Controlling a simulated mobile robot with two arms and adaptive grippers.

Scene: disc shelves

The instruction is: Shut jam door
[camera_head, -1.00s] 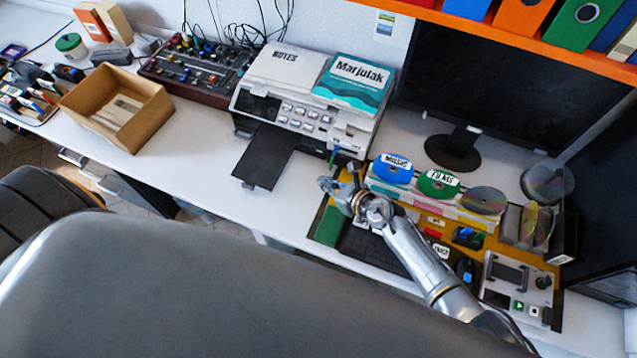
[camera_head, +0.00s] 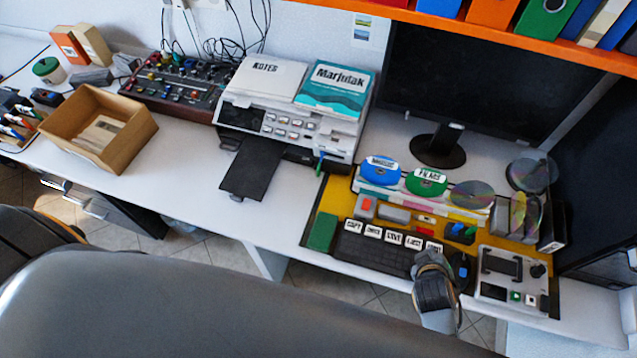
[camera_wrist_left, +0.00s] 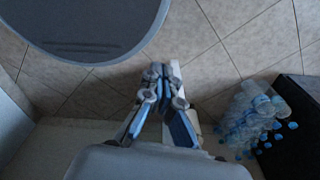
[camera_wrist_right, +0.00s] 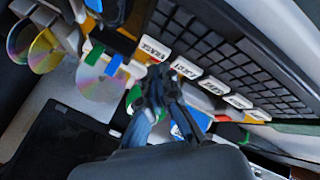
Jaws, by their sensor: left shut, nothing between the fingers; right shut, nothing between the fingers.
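The printer (camera_head: 285,120) stands in the middle of the desk with a notes pad and a teal book on top. A dark flat panel (camera_head: 254,168) hangs open from its front and looks like the jam door; I see no label on it. My right gripper (camera_head: 428,260) is over the right end of the keyboard, well right of the printer and apart from the panel. In the right wrist view its fingers (camera_wrist_right: 160,92) are closed and empty. My left gripper (camera_wrist_left: 165,72) is shut and empty above the tiled floor, outside the head view.
The keyboard (camera_head: 375,245) has white key labels behind it. A rack with blue and green discs (camera_head: 427,182) stands behind these. A device with buttons (camera_head: 508,280) is at the right. An open cardboard box (camera_head: 135,145) stands left of the printer.

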